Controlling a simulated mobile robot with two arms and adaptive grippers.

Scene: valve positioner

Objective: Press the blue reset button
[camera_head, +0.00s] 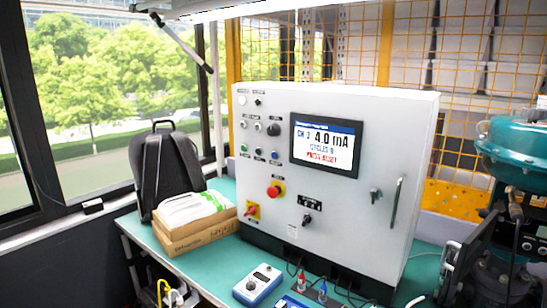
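A small blue button (275,155) sits on the front of the light grey control cabinet (345,205), at the right end of a row of small buttons left of the screen. The cabinet's screen (326,143) reads 4.0 mA, with a cycles line and red text that looks like "PRESS RESET". Nothing covers the blue button. Neither of my grippers shows in the head view.
The cabinet stands on a green-topped bench (212,265). A red emergency stop (275,190) and a red-yellow rotary switch (252,210) are below the buttons. A cardboard box (205,232) and black backpack (165,168) stand left. A blue handheld device (257,285) lies in front.

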